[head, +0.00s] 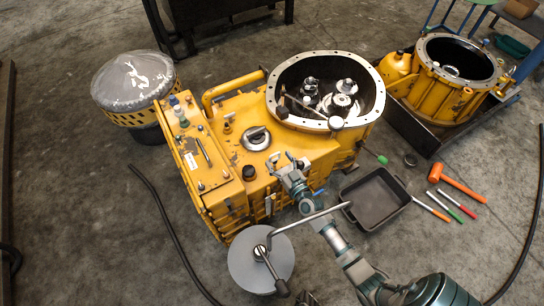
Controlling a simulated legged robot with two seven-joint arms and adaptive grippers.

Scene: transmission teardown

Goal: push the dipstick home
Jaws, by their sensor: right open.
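The yellow transmission housing (318,150) stands on the floor in the head view. I cannot say for sure which part is the dipstick. A small green-ended piece (381,159) sticks out at the housing's right side and could be its handle. My right gripper (288,163) is open over the front edge of the housing. It is left of the green-ended piece and apart from it. At this size I see nothing between its fingers. The housing surface just under the gripper is partly hidden by it.
A dark tray (375,222) and an orange mallet (457,182) lie right of my right arm, with several hand tools. A grey disc (243,275) with a bent rod stands in front. Another yellow housing (430,85) is at the back right.

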